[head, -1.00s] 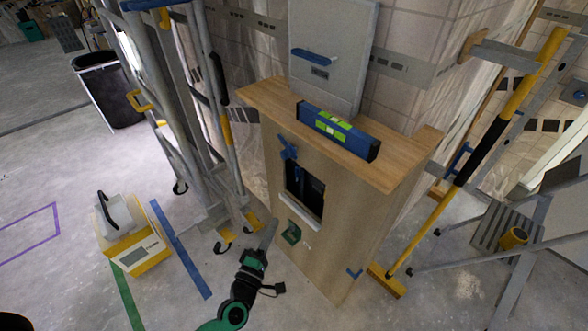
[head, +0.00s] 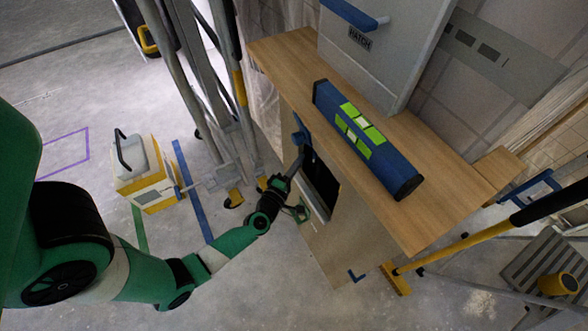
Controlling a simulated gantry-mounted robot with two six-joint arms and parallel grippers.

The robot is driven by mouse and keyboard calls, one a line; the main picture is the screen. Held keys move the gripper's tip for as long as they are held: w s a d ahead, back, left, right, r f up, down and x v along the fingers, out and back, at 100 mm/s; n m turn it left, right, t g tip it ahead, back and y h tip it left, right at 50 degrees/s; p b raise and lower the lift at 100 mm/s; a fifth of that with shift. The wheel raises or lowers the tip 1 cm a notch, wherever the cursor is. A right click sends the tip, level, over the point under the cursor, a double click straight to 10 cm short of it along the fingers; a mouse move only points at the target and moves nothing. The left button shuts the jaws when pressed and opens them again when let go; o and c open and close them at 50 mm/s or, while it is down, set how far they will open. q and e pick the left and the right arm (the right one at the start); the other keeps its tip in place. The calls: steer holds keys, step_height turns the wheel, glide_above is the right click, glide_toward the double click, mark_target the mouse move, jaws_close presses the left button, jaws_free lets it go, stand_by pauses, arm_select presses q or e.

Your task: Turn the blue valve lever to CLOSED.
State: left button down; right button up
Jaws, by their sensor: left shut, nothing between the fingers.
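The blue valve lever (head: 299,133) is on the upper front of the wooden cabinet (head: 335,240), just under the top's overhang, and shows only in part at this steep angle. I cannot read its position, and no CLOSED mark is legible. My left gripper (head: 298,160) comes in from the lower left in front of the cabinet. It is shut and empty, its tip pointing up just below the lever in the picture. I cannot tell whether it touches the lever or the cabinet. My right gripper is not in view.
A yellow-white case (head: 150,185) is on the floor at left.

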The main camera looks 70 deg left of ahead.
mark_target(315, 156)
arm_select(q)
steer(key=x, duration=0.4)
steer(key=shift+w+a+b, duration=0.1)
steer(key=shift+w+b, duration=0.05)
steer(key=shift+b, duration=0.2)
steer(key=shift+m+b, duration=0.3)
steer(key=shift+b, duration=0.05)
